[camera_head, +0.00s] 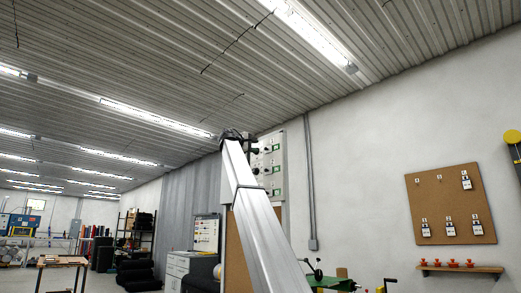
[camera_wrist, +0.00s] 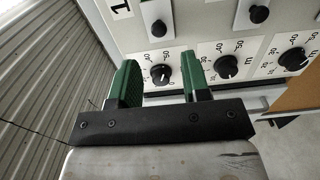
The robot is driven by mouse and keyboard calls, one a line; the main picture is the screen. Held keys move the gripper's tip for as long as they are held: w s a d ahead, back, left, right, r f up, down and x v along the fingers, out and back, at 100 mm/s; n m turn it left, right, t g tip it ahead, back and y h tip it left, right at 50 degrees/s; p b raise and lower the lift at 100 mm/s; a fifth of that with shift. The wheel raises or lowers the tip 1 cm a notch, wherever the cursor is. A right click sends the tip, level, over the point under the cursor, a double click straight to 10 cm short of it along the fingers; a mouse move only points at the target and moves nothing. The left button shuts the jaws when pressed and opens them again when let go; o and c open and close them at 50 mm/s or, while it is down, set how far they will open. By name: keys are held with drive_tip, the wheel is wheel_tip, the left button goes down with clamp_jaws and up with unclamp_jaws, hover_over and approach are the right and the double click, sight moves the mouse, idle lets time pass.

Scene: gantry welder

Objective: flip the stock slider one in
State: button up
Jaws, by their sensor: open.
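A pale control panel (camera_head: 278,193) hangs on the wall behind my arm in the head view. In the wrist view it fills the upper part. A metal slider with a black knob (camera_wrist: 158,27) sits there beside a plate marked 1 (camera_wrist: 119,8), at the top edge and partly cut off. A second slider (camera_wrist: 257,14) is to its right. My gripper (camera_wrist: 160,66) is open and empty. Its two green fingers point toward the panel, below the first slider in the picture, with a black dial (camera_wrist: 161,75) showing between them. I cannot tell whether they touch anything.
More dials (camera_wrist: 226,67) (camera_wrist: 293,58) with printed scales lie to the right on the panel. Ribbed sheeting (camera_wrist: 45,75) is at the left. In the head view, a cork board (camera_head: 450,205) and a small shelf (camera_head: 460,270) are on the right wall.

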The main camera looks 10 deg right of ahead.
drive_tip(key=shift+v, duration=1.95)
